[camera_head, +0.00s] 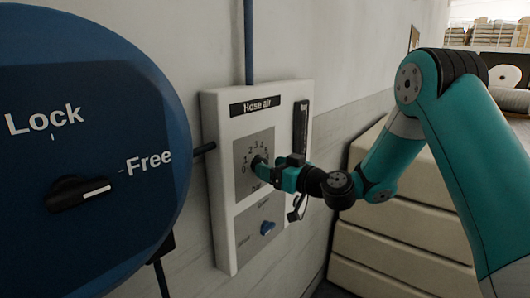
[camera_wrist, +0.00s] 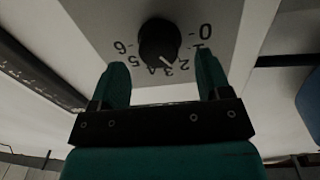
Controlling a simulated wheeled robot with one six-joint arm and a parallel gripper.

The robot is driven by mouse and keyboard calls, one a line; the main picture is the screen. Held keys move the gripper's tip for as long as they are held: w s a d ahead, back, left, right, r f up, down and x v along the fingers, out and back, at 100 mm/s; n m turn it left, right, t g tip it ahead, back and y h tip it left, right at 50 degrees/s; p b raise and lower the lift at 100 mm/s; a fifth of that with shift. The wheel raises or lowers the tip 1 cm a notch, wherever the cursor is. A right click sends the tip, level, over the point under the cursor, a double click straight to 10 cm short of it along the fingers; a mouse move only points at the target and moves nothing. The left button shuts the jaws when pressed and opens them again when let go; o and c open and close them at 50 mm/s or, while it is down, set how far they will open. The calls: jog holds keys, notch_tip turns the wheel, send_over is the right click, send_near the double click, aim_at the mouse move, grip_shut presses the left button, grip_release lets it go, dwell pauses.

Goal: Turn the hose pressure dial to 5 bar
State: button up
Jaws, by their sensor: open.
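The hose pressure dial is a black round knob (camera_wrist: 159,40) on a grey scale plate marked 0 to 6. In the wrist view its white pointer line points close to the 3, perhaps between 3 and 4. My gripper (camera_wrist: 163,72) is open, with one teal finger on each side of the knob's line. The knob lies just beyond the fingertips, and I cannot tell whether they touch it. In the head view my gripper (camera_head: 262,168) is at the dial plate of the "Hose air" panel (camera_head: 217,120) and hides most of the knob.
A blue switch (camera_head: 267,228) sits below the dial on the same panel. A black lever slot (camera_head: 300,125) is at its right. A large blue disc with a Lock/Free knob (camera_head: 80,194) stands at the left. Pale stacked blocks (camera_head: 400,235) are behind my arm.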

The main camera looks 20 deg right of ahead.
jog(key=shift+p+x, duration=0.55)
jog(key=shift+x, duration=0.9)
jog(key=shift+c, duration=0.5)
jog(key=c, duration=0.8)
jog(key=shift+m, duration=0.3)
jog(key=shift+w+d+f+m+g+b, duration=0.1)
jog(key=shift+m+g+b, duration=0.1)
jog(key=shift+m, duration=2.55)
jog(key=shift+d+m+g+b, duration=0.15)
jog(key=shift+m+b, duration=0.1)
jog(key=shift+m, duration=2.55)
jog(key=shift+w+d+f+m+g+b, duration=0.1)
jog(key=shift+m+g+b, duration=0.1)
jog(key=shift+m, duration=2.55)
